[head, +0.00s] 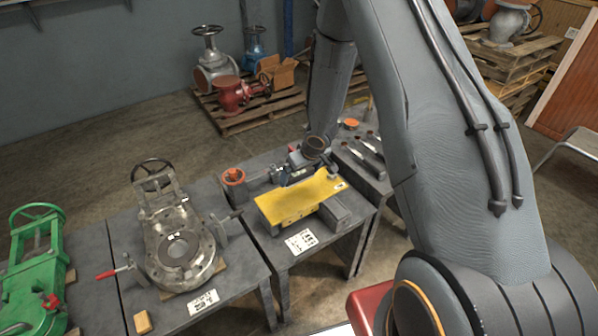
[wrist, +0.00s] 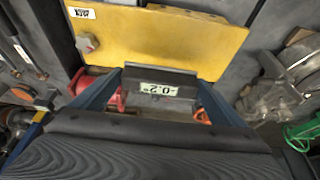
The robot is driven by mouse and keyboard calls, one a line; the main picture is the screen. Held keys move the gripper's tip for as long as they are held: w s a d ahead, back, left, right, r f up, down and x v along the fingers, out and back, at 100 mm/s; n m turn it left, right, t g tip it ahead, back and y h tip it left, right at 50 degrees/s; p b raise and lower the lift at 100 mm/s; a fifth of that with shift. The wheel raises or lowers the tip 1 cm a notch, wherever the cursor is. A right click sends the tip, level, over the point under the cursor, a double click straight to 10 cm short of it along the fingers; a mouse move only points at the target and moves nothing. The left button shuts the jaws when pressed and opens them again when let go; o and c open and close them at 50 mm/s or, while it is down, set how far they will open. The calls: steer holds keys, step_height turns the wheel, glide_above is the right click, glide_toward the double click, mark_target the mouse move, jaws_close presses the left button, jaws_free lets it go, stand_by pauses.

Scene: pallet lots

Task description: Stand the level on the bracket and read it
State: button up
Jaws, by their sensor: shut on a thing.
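The level is a small dark grey box (wrist: 160,76) with a lit display, seen between my blue fingers in the wrist view. The display shows upside down and seems to read about 0.2; a sign is unclear. My gripper (wrist: 161,84) is shut on the level. The yellow bracket (wrist: 165,38) lies just beyond the level in the wrist view. In the head view the bracket (head: 285,206) sits on a grey table, with my gripper (head: 300,165) at its far side. I cannot tell whether the level touches the bracket.
A grey block (head: 346,212) stands against the bracket's right end. A large metal valve (head: 178,245) and a green valve (head: 38,265) fill the tables at left.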

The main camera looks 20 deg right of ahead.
steer(key=shift+a, duration=0.25)
steer(key=shift+f, duration=0.1)
step_height(320, 180, down, 6)
steer(key=b, duration=0.6)
steer(key=shift+s, duration=0.1)
steer(key=shift+d+f+b, duration=0.1)
steer(key=shift+f+b, duration=0.25)
steer(key=shift+b, duration=0.2)
steer(key=o, duration=0.9)
steer(key=shift+r, duration=0.15)
